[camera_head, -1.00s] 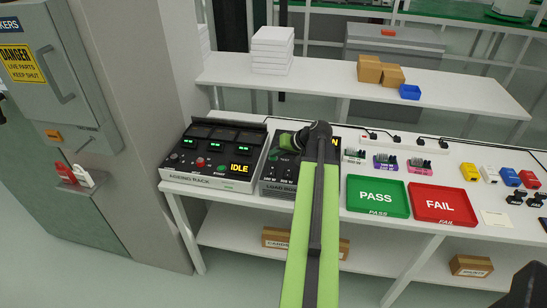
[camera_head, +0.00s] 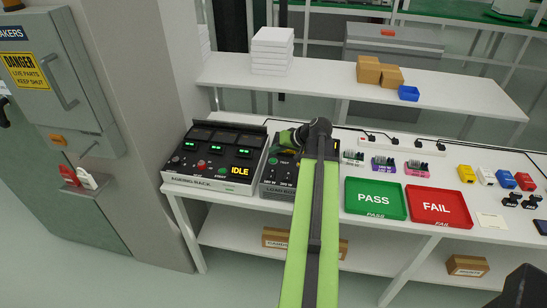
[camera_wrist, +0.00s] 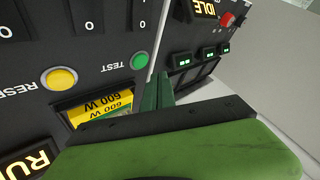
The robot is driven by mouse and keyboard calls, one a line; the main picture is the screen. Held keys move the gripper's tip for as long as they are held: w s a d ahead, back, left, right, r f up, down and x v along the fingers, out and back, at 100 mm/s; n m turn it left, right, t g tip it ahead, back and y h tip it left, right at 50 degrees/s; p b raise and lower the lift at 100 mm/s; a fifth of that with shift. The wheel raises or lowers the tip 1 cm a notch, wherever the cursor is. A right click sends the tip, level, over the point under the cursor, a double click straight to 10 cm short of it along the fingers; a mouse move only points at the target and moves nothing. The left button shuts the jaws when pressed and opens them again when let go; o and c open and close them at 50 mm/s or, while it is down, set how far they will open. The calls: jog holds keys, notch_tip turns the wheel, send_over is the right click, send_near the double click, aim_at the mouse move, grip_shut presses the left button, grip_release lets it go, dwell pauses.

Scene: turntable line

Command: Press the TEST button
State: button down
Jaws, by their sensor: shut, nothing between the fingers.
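The green TEST button (camera_wrist: 139,61) is on the dark load box panel in the wrist view, beside its TEST lettering. My gripper (camera_wrist: 157,88) is shut and empty, its dark green fingers pointing at the panel close to the button. In the picture the fingertips are just below and right of it, and I cannot tell whether they touch the panel. In the head view my gripper (camera_head: 289,138) is over the load box (camera_head: 272,190), and my arm hides much of that box.
A yellow RESET button (camera_wrist: 60,78) and a yellow 600 W label (camera_wrist: 85,108) are near the TEST button. The ageing rack (camera_head: 205,182), showing IDLE, stands left of the load box. A green PASS tray (camera_head: 376,216) and red FAIL tray (camera_head: 440,222) lie to the right.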

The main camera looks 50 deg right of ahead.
aim_at(275, 161)
notch_tip(275, 161, up, 4)
jog(key=p, duration=0.3)
jog(key=shift+f, duration=0.25)
dwell(0.3)
jog(key=w+a+n, duration=0.1)
jog(key=w+a, duration=0.2)
jog(key=a, duration=0.1)
jog(key=w+a+n+y, duration=0.1)
jog(key=w+a, duration=0.2)
jog(key=a, duration=0.2)
jog(key=w+a+y, duration=0.1)
jog(key=w+a, duration=0.2)
jog(key=a, duration=0.1)
jog(key=shift+w+a+n+g, duration=0.2)
jog(key=shift+a+n+g, duration=0.1)
jog(key=shift+n, duration=0.1)
jog(key=w+a+f+n+g+y, duration=0.1)
jog(key=a+f+n+g, duration=0.2)
jog(key=a, duration=1.3)
jog(key=w+a+f+n+g, duration=0.1)
jog(key=a+f+n+g, duration=0.15)
jog(key=a, duration=1.45)
jog(key=s+a+f+n+g+h, duration=0.1)
jog(key=s+a+g+h, duration=0.1)
jog(key=s+a, duration=0.25)
jog(key=s+d+m+g+h, duration=0.1)
jog(key=s+d+m+h, duration=0.1)
jog(key=d, duration=0.3)
jog(key=shift+s+f, duration=0.4)
jog(key=shift+s, duration=0.4)
